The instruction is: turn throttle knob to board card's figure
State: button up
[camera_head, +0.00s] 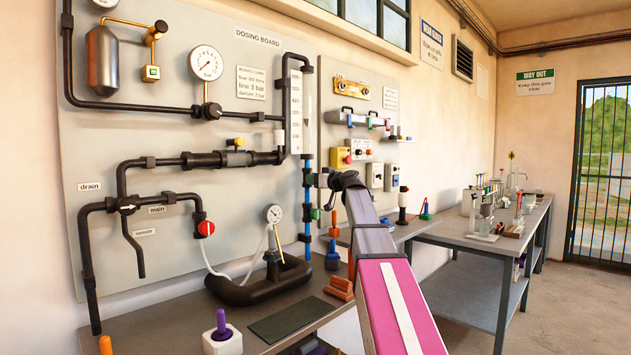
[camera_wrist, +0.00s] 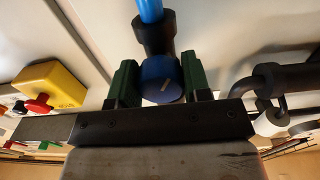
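A round blue knob with a white mark (camera_wrist: 161,80), likely the throttle knob, sits below a black collar on a blue pipe (camera_wrist: 150,9). My gripper (camera_wrist: 161,78) has its two green fingers on either side of this knob, with little or no gap visible; contact is unclear. In the head view my gripper (camera_head: 319,181) is at the blue pipe (camera_head: 307,200), and the knob is hidden there.
A large gauge (camera_head: 206,63) hangs near the card; a smaller gauge (camera_head: 273,214) stands below. A yellow box with a red knob (camera_wrist: 48,88) is left in the wrist view, and a dark pipe (camera_wrist: 285,80) is right. The bench (camera_head: 190,320) holds loose parts.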

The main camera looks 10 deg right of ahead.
jog(key=n, duration=0.5)
dwell(0.4)
jog(key=o, duration=0.9)
jog(key=shift+o, duration=0.2)
jog(key=v, duration=1.1)
